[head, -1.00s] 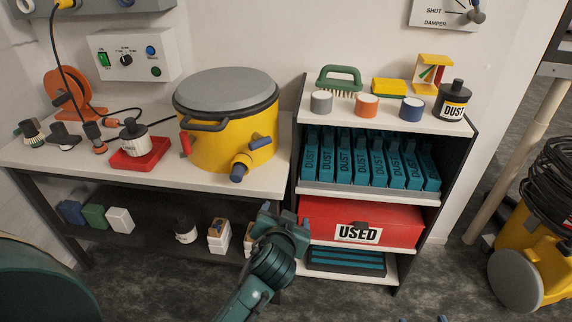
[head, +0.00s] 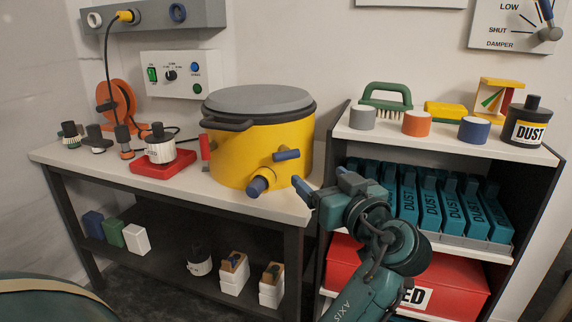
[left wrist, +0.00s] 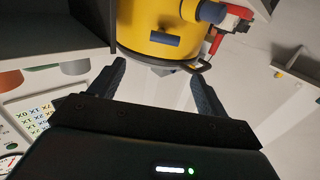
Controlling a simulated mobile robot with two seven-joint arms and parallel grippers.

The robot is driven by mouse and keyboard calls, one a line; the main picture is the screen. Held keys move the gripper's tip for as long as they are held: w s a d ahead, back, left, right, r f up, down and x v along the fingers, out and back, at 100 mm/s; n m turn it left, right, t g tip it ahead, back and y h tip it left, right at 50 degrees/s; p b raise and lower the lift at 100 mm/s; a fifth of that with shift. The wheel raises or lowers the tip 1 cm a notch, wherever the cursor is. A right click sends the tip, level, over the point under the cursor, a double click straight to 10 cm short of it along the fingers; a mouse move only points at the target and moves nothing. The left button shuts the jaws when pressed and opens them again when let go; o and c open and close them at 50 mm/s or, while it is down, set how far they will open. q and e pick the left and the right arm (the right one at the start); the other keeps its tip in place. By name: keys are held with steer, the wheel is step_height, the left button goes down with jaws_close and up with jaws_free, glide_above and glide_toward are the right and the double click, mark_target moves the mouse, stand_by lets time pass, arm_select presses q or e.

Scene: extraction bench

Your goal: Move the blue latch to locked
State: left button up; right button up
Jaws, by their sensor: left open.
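The blue latch (head: 287,155) is a short bar on the side of the yellow drum (head: 232,157), lying near level. In the left wrist view the drum appears upside down, with the blue latch (left wrist: 165,40) beyond the fingers. My left gripper (head: 322,180) is open and empty, in front of the bench's right end, to the right of and a little below the latch, apart from it. Its two fingers stand wide apart in the left wrist view (left wrist: 157,84). My right gripper is not in view.
A blue-ended port (head: 257,186) sticks out below the latch. An upright red latch (head: 205,147) sits on the drum's left side. A grey lid (head: 258,99) covers the drum. The shelf unit (head: 333,150) stands close on the right. A red tray (head: 163,163) lies left of the drum.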

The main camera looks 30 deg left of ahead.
mark_target(286, 151)
arm_select(q)
steer(key=shift+n+g, duration=0.3)
steer(key=shift+n, duration=0.1)
steer(key=x, duration=0.6)
steer(key=p+x, duration=0.1)
steer(key=x, duration=0.6)
steer(key=shift+s+a+r, duration=0.1)
steer(key=shift+a+r, duration=0.15)
steer(key=shift+a, duration=0.1)
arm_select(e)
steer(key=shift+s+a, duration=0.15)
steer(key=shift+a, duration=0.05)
arm_select(q)
steer(key=shift+c, duration=0.2)
steer(key=c, duration=0.9)
steer(key=shift+c, duration=0.2)
steer(key=shift+p, duration=0.35)
